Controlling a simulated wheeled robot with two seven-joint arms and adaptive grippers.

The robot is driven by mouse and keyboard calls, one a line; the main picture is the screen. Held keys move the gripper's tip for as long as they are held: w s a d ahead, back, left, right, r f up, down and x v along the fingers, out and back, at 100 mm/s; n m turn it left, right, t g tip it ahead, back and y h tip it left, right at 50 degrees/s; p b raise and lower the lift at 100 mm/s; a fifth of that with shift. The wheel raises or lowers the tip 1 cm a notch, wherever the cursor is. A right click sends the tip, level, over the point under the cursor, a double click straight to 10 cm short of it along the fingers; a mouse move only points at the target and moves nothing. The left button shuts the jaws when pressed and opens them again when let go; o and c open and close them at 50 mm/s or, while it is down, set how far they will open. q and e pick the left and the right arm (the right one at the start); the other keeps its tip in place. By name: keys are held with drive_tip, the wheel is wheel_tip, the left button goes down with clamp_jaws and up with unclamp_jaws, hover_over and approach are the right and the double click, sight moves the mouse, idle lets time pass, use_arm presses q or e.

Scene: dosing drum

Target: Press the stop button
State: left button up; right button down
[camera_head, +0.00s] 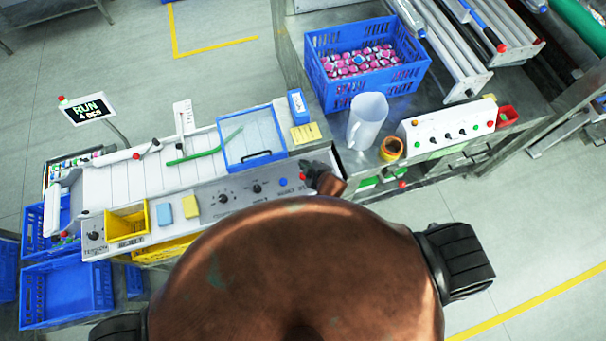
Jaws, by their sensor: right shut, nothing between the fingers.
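A long machine control panel (240,192) runs across the middle of the head view, with dark knobs, a blue button (283,181) and a small red button (302,176) near its right end. I cannot read its label to confirm that it is the stop button. My right gripper (309,172) is shut and empty, right beside the red button; I cannot tell whether it touches it. My left gripper is not in view.
A white control box (449,126) with several buttons and knobs stands at the right. Near it are a white jug (367,120), an orange-brown cup (391,149) and a blue crate (318,84) of pink-and-white items. A blue-framed cover (253,164) and yellow bin (127,224) sit along the machine.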

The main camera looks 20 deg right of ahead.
drive_tip(key=shift+f, duration=0.1)
drive_tip(key=b, duration=0.7)
hover_over(304, 177)
wheel_tip(304, 177, down, 7)
drive_tip(key=shift+f, duration=0.85)
drive_tip(key=shift+f, duration=0.1)
idle(0.6)
drive_tip(key=shift+f, duration=0.3)
